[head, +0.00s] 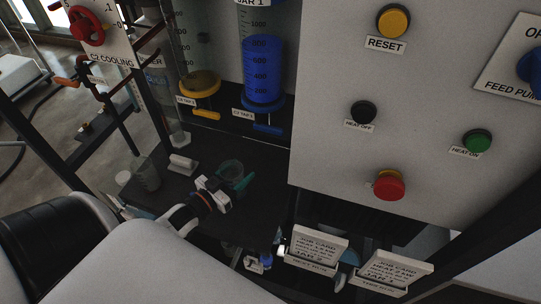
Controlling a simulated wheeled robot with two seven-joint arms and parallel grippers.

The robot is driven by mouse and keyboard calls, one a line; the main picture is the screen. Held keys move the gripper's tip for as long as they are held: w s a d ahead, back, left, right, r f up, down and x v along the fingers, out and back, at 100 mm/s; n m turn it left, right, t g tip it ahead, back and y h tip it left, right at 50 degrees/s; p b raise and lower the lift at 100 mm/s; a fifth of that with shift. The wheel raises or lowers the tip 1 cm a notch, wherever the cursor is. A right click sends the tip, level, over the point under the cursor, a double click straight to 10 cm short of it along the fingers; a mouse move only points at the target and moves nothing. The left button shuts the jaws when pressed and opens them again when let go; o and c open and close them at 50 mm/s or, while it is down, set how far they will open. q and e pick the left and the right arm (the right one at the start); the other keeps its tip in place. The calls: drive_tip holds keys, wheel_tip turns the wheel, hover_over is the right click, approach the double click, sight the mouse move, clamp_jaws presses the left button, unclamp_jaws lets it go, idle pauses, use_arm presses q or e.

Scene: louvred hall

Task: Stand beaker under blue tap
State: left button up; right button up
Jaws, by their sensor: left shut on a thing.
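A clear beaker (231,168) is on or just above the dark bench (190,205), near its right part; I cannot tell if it touches the bench. My left gripper (238,184) reaches in from the lower left and is shut on the beaker, with greenish fingers at its side. The blue tap (267,129) sticks out below the jar of blue liquid (263,70), behind and to the right of the beaker. The beaker is in front of the tap, not seen directly below it. My right gripper is not in view.
A yellow tap (207,114) sits left of the blue one. A grey cup (147,176) and a white block (182,163) stand on the bench's left. The control panel (420,110) rises at right. Job cards (318,248) stand in front of it.

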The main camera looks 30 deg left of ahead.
use_arm(q)
drive_tip(key=w+f, duration=0.1)
drive_tip(key=w, duration=0.3)
drive_tip(key=w+d+f, duration=0.1)
drive_tip(key=w, duration=0.3)
drive_tip(key=w+d+f, duration=0.1)
drive_tip(key=w, duration=0.3)
drive_tip(key=shift+w+b, duration=0.3)
drive_tip(key=shift+w, duration=0.05)
drive_tip(key=shift+f, duration=0.3)
drive_tip(key=shift+f, duration=0.15)
drive_tip(key=o, duration=1)
drive_tip(key=shift+o, duration=0.2)
